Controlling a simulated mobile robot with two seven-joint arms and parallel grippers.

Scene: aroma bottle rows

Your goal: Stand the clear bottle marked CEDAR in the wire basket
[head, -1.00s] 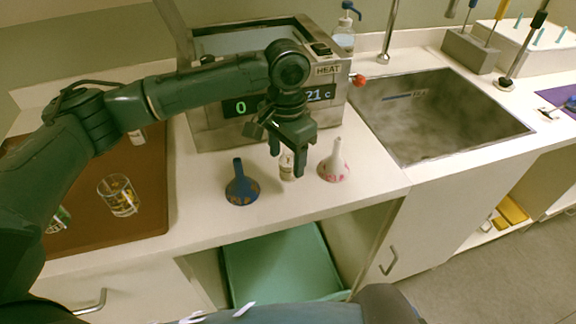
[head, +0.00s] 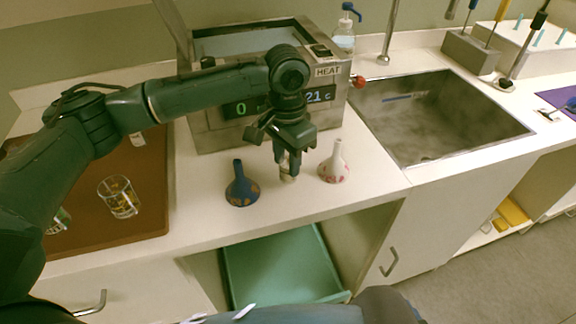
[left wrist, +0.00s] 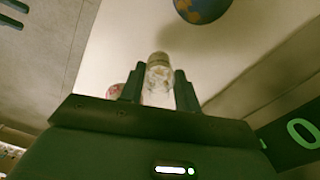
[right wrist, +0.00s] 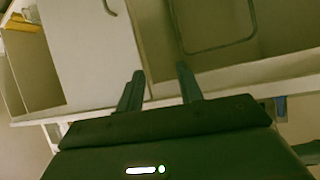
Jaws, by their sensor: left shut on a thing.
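My left gripper (head: 289,162) is shut on a small clear bottle (head: 289,174) with a pale label, standing upright on the white counter. In the left wrist view the bottle (left wrist: 159,73) sits between the two fingers (left wrist: 158,90). Its label cannot be read, so I cannot tell whether it is marked CEDAR. My right gripper (right wrist: 160,88) is open and empty in the right wrist view, with a cabinet front beyond it. I see no wire basket in any view.
A blue vase (head: 240,188) stands left of the held bottle and a white patterned vase (head: 335,165) close on its right. The heater box (head: 215,118) is behind. A brown mat (head: 90,215) with a glass (head: 121,198) lies left; a sink (head: 440,115) is right.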

